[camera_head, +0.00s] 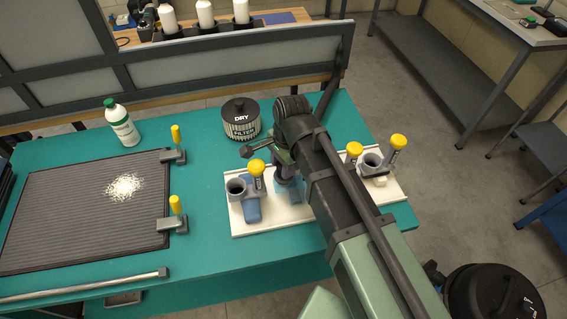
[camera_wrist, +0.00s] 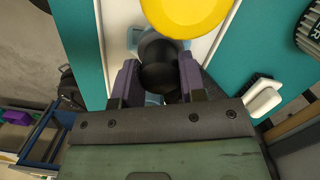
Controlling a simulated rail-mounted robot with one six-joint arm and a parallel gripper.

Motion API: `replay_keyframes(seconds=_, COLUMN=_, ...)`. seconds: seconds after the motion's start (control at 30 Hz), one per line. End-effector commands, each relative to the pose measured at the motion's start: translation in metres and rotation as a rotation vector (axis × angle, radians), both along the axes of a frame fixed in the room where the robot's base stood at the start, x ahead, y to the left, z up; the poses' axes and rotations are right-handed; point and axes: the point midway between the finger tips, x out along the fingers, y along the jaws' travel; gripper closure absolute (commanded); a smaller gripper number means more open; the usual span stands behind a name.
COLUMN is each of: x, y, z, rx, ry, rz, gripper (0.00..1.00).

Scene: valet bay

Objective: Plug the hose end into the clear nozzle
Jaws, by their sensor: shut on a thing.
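My gripper (camera_wrist: 158,84), with purple fingers, is shut on the black hose end (camera_wrist: 157,52), one finger on each side of it. In the head view my gripper (camera_head: 285,172) points down at the middle of the white board, mostly hidden by my arm. The clear, bluish nozzle (camera_head: 296,191) stands directly below it on the board. Pale, see-through parts of the nozzle (camera_wrist: 134,37) show around the hose end in the wrist view. I cannot tell whether the hose end is inside the nozzle or just above it.
A black filter can (camera_head: 241,120) is behind.

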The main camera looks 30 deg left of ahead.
Motion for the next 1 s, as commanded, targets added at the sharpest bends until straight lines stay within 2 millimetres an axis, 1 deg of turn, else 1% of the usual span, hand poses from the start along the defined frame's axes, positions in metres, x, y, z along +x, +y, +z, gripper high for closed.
replay_keyframes(seconds=0.17, x=0.0000, y=0.0000, z=-0.0010, rx=0.000, ry=0.000, rz=0.000, gripper=0.81)
replay_keyframes(seconds=0.2, x=0.0000, y=0.0000, z=-0.0010, rx=0.000, ry=0.000, rz=0.000, gripper=0.60)
replay_keyframes(seconds=0.27, x=0.0000, y=0.0000, z=-0.0010, rx=0.000, ry=0.000, rz=0.000, gripper=0.51)
replay_keyframes(seconds=0.3, x=0.0000, y=0.0000, z=-0.0010, rx=0.000, ry=0.000, rz=0.000, gripper=0.45)
replay_keyframes(seconds=0.4, x=0.0000, y=0.0000, z=-0.0010, rx=0.000, ry=0.000, rz=0.000, gripper=0.32)
replay_keyframes(seconds=0.57, x=0.0000, y=0.0000, z=-0.0010, rx=0.000, ry=0.000, rz=0.000, gripper=0.32)
replay_keyframes(seconds=0.67, x=0.0000, y=0.0000, z=-0.0011, rx=0.000, ry=0.000, rz=0.000, gripper=0.20)
replay_keyframes(seconds=0.73, x=0.0001, y=0.0000, z=-0.0011, rx=0.000, ry=0.000, rz=0.000, gripper=0.09)
replay_keyframes(seconds=0.77, x=0.0001, y=0.0000, z=-0.0011, rx=0.000, ry=0.000, rz=0.000, gripper=0.07)
replay_keyframes(seconds=1.0, x=0.0000, y=0.0000, z=-0.0004, rx=0.000, ry=0.000, rz=0.000, gripper=0.07)
